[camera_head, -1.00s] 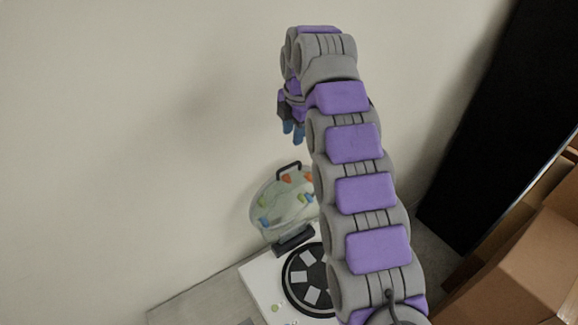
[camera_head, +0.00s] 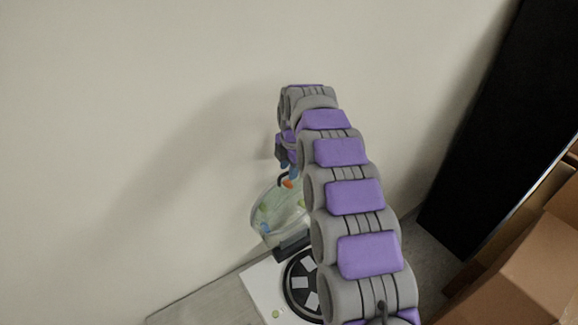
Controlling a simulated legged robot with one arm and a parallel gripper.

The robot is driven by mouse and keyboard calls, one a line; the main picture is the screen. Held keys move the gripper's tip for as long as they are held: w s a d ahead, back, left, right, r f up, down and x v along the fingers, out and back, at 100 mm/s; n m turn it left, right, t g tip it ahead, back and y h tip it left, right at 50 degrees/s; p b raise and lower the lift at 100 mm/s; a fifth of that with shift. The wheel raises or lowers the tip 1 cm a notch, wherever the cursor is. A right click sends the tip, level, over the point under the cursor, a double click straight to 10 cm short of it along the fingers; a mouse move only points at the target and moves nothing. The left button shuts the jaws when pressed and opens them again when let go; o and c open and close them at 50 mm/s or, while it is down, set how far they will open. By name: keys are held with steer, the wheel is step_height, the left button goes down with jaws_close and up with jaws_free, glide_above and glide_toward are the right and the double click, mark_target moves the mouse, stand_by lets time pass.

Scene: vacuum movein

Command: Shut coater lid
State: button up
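The coater (camera_head: 262,290) is a white box with a black round rotor holding pale rectangular pieces. Its clear round lid (camera_head: 277,216), with coloured spots, stands raised and open at the back, near the wall, on a dark hinge (camera_head: 291,246). My arm hides the right part of the lid and coater. I cannot tell whether the fingers touch the handle or how far apart they are.
A plain wall (camera_head: 130,130) rises close behind the coater. Cardboard boxes (camera_head: 530,260) and a tall black panel (camera_head: 480,120) stand to the right. The grey surface (camera_head: 205,304) left of the coater is clear.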

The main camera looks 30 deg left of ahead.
steer(key=shift+c, duration=0.5)
jaws_close()
